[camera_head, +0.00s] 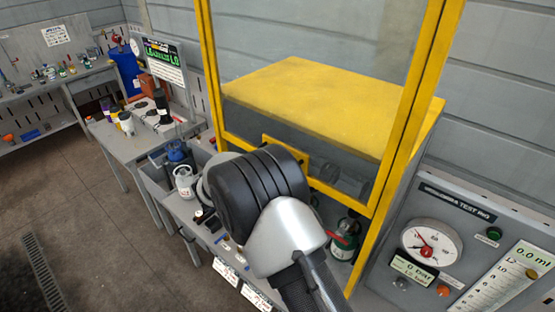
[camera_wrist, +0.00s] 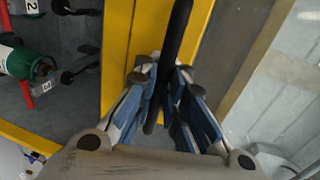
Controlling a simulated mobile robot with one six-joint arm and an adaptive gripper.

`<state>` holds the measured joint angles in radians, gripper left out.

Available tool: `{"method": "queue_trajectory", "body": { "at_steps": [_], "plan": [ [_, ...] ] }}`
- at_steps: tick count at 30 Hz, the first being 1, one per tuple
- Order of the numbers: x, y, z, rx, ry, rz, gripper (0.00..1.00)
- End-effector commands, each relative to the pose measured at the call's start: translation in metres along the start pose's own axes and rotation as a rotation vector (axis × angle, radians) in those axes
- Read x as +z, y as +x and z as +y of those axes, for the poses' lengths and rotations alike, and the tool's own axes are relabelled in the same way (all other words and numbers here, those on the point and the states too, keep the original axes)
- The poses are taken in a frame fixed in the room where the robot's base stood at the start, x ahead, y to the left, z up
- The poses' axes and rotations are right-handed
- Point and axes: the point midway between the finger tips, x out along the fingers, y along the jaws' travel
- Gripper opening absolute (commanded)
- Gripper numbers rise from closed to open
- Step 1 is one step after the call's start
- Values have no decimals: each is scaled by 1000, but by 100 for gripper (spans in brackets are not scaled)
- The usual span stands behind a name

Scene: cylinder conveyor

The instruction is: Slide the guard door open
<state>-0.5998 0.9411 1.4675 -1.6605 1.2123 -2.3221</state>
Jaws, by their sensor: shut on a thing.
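The guard door (camera_head: 340,194) is a clear panel in a yellow frame on the front of a yellow-framed cabinet. Its yellow frame also fills the upper middle of the wrist view (camera_wrist: 118,50). A black bar handle (camera_wrist: 180,30) stands out from the frame in the wrist view. My gripper (camera_wrist: 164,78) is shut on this handle, with blue-padded fingers on both sides of it. In the head view my own arm hides the gripper and the handle. The panel's lower edge stands above the cabinet floor.
A green cylinder (camera_wrist: 25,62) and metal fittings are inside the cabinet, beside the yellow frame. A test rig panel with a gauge (camera_head: 431,242) is at the right. A white cylinder (camera_head: 187,181) and small items stand on the bench to the left. Floor (camera_head: 100,230) is clear at the left.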

Motion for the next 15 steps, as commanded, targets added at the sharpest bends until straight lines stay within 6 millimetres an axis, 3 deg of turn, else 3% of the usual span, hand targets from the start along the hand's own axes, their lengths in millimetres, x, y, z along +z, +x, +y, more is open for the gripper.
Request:
{"method": "queue_trajectory", "body": {
  "at_steps": [4, 5, 15],
  "plan": [
    [1, -2, 1, 0, -1, -3, 0],
    [1, -2, 1, 0, -1, -3, 10],
    [0, -1, 0, 0, 0, -1, 30]
  ]
}}
